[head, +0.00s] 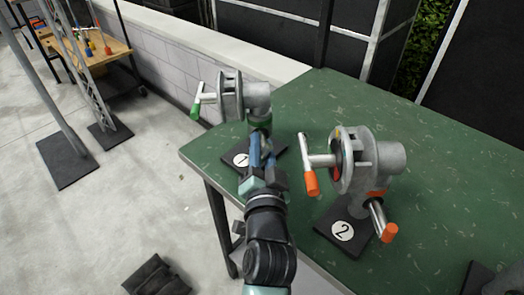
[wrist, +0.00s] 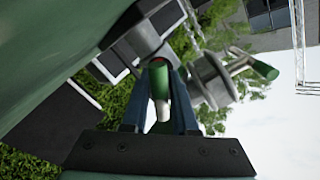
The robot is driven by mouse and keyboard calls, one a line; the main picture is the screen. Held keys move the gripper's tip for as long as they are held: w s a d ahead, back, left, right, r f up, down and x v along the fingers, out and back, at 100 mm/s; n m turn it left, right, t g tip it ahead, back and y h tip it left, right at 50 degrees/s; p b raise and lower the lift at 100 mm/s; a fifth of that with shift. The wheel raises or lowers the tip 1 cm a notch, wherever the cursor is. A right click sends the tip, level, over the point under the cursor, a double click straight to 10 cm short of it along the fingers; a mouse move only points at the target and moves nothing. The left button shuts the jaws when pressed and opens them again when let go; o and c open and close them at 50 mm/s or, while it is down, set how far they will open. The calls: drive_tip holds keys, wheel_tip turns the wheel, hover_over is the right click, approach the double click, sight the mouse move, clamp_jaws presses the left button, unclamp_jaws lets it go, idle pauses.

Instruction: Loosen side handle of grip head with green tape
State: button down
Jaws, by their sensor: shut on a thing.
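The grip head with green tape (head: 229,95) stands on the black base marked 1 at the table's left end. Its front handle has a green grip (head: 196,107), also seen at the right in the wrist view (wrist: 264,69). Its green tape band (head: 258,127) is partly visible just beyond my gripper. My gripper (head: 262,150) is low at the near side of this head. In the wrist view my gripper (wrist: 158,98) is shut on the side handle (wrist: 159,80), a metal rod with a green grip between the two fingers. In the head view the fingers mostly hide this handle.
A second grip head (head: 352,160) with orange tape and orange handles stands to the right on the base marked 2. Both are on a green table (head: 440,135). A low wall (head: 165,45) runs behind. Floor on the left is mostly open, with a dark bag (head: 157,277) lying there.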

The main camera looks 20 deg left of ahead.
drive_tip(key=shift+d+n, duration=0.1)
drive_tip(key=shift+n, duration=0.5)
drive_tip(key=shift+b, duration=0.3)
drive_tip(key=c, duration=0.7)
unclamp_jaws()
drive_tip(key=b+v, duration=0.1)
drive_tip(key=v, duration=1.2)
